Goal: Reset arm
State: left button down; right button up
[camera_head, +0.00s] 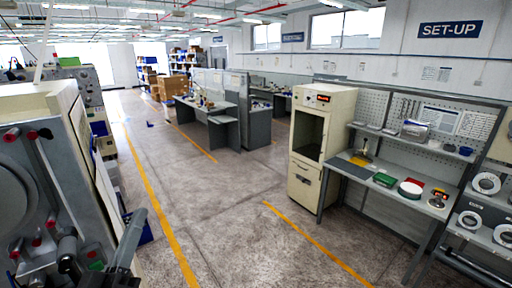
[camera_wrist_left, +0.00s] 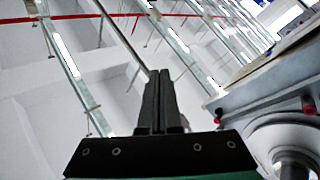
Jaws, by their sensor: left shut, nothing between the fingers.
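My left gripper (camera_head: 138,216) shows at the bottom left of the head view, dark grey, pointing up and away. It is beside the winding machine (camera_head: 60,120), apart from the machine's front as far as I can tell. In the left wrist view the two fingers of my left gripper (camera_wrist_left: 161,75) lie together, shut, with nothing between them. They point up toward the ceiling. The machine's grey face with a round disc (camera_wrist_left: 285,135) and red-tipped pegs shows at the right of that view. My right gripper is in neither view.
A cream cabinet (camera_head: 322,140) and a workbench (camera_head: 345,168) with a green box, a white roll and a red mat stand at the right. A rack of white reels (camera_head: 484,184) is at the far right. The grey floor (camera_head: 230,215) with yellow lines is clear in the middle.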

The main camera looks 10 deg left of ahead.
pick_arm(q)
jog(key=s+d+r+m+t+h, duration=0.1)
jog(key=s+d+r+m, duration=0.1)
jog(key=r, duration=0.5)
jog(key=s+d+r+m+t+h, duration=0.1)
jog(key=s+d+r+m+t, duration=0.1)
jog(key=s+r, duration=0.4)
jog(key=s+d+r+m+t+h+p, duration=0.1)
jog(key=s+d+r+m+h, duration=0.1)
jog(key=r, duration=0.8)
jog(key=s+m, duration=0.1)
jog(key=m, duration=0.1)
jog(key=shift+s+d+m+t, duration=0.3)
jog(key=shift+s+d+t, duration=0.1)
jog(key=shift+a+f+y, duration=0.1)
jog(key=shift+y, duration=0.2)
